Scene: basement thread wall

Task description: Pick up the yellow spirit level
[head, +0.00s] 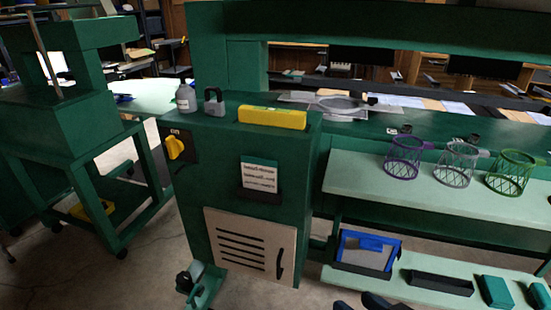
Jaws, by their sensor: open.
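The yellow spirit level (272,118) lies on the flat top of a green machine cabinet (222,190), near its front right edge. Its long side faces me and nothing covers it. My gripper cannot be made out in the head view. Nothing touches the level from above.
A grey padlock (213,103) and a grey bottle (185,99) stand left of the level. A clear flat item with a round rim (340,105) lies behind right. Purple (404,160), grey (455,166) and green (511,174) mesh cups stand on the right shelf. Dark shapes cut the bottom edge.

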